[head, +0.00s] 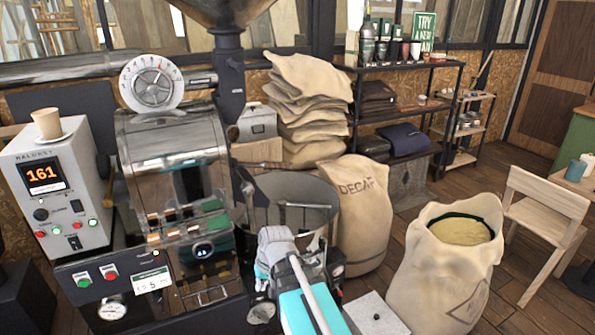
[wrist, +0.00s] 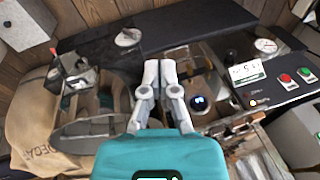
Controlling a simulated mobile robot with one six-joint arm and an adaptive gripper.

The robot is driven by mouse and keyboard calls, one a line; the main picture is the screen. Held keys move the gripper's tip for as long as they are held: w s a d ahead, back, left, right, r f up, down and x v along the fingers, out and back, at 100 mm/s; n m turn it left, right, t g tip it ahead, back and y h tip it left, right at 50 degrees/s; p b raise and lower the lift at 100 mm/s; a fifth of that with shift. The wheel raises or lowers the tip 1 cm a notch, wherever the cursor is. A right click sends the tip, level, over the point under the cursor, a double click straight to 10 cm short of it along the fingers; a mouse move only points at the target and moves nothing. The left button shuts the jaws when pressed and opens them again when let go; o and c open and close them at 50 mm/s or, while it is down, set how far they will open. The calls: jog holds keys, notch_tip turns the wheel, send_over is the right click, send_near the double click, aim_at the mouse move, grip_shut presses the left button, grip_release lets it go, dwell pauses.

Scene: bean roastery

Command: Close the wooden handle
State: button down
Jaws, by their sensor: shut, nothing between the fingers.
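The coffee roaster (head: 172,155) stands at the left in the head view, with a steel drum and a dark front panel. A short tan grip (head: 108,188) also shows at the drum's left. My gripper (wrist: 160,68) is shut and empty in the wrist view, its fingertips over the roaster's dark front. I see no contact with a handle.
A DECAF sack (head: 362,215) and an open bean sack (head: 445,265) stand right of my arm. A wooden chair (head: 545,225) stands farther right, with some free floor between.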

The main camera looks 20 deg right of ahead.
jog(key=w+d+r+m+t+y+b, duration=0.1)
jog(key=w+d+r+m+t+y, duration=0.15)
jog(key=w+d+t, duration=0.4)
jog(key=w+d+r+m+t+y+b, duration=0.1)
jog(key=w+d+r+m+y, duration=0.2)
jog(key=w, duration=0.7)
jog(key=w+d+r+m+t+h, duration=0.2)
jog(key=w+d+r+m+t, duration=0.1)
jog(key=d, duration=0.8)
jog(key=w+d+r+m+t+h+b, duration=0.1)
jog(key=w+d+r+m+t, duration=0.2)
jog(key=d, duration=0.9)
notch_tip(320, 180, up, 3)
jog(key=m+t, duration=0.2)
jog(key=shift+w+m+h, duration=0.2)
jog(key=shift+m+h, duration=0.15)
jog(key=shift+w+r, duration=0.1)
